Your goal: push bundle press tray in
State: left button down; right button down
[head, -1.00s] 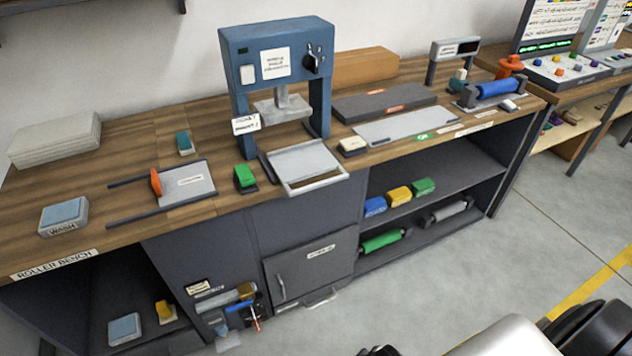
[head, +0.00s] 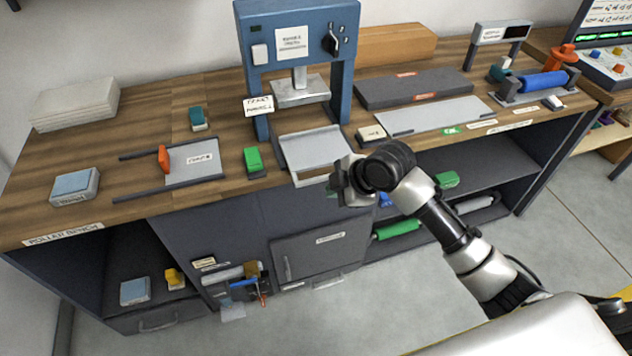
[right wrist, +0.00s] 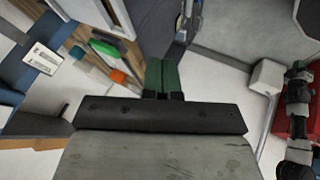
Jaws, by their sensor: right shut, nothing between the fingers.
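The bundle press is a blue frame (head: 343,95) with a grey press plate (head: 300,92) raised above the bench. Its flat grey tray (head: 312,150) sticks out in front of the posts, with its light front rim at the bench's front edge. My right gripper (head: 336,188) is at the tray's front right corner, shut and empty. It hides part of that corner; I cannot tell whether it touches the rim. In the right wrist view its green fingers (right wrist: 162,78) are together with nothing between them. My left gripper is not in view.
A green button block (head: 253,161) stands left of the tray, and an orange-handled slide plate (head: 190,160) lies further left. A small cream block (head: 371,134) and a pale grey plate (head: 435,116) lie to the right. Open shelves (head: 470,170) are below.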

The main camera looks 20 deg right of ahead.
jog(key=w+a+f+p, duration=0.1)
jog(key=w+a+f, duration=0.1)
jog(key=w+f, duration=0.3)
jog(key=shift+w+a+f, duration=0.2)
jog(key=shift+w+a, duration=0.15)
jog(key=shift+w, duration=0.7)
